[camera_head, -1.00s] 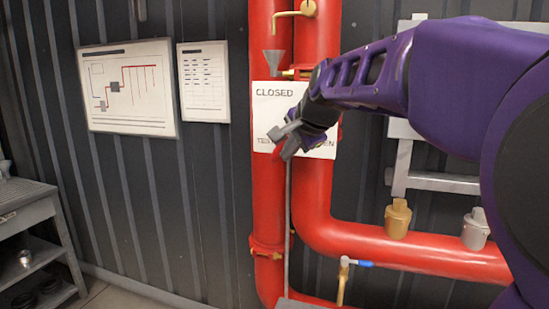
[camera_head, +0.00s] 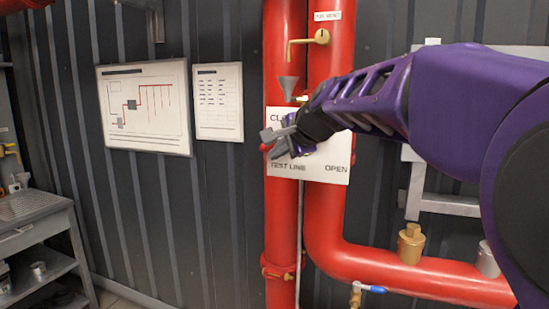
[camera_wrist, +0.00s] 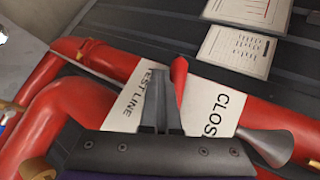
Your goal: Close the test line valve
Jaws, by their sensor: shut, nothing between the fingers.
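A white placard (camera_head: 330,166) marked CLOSED, TEST LINE and OPEN sits on the red pipes, partly covered by my gripper. It also shows in the wrist view (camera_wrist: 130,105). A red lever (camera_wrist: 179,78), seemingly the test line valve's handle, stands out over the placard. In the head view only a small red tip (camera_head: 265,147) shows at the placard's left edge. My gripper (camera_head: 272,143) is shut and empty at the placard's left side. In the wrist view its fingers (camera_wrist: 157,88) are right beside the lever; I cannot tell whether they touch. The valve body is hidden.
A grey funnel (camera_head: 288,86) and a brass spout (camera_head: 307,42) are just above the placard. A small blue-handled valve (camera_head: 370,289) is low on the right. Wall posters (camera_head: 146,107) and a grey workbench (camera_head: 35,220) are at the left. Space left of the pipes is free.

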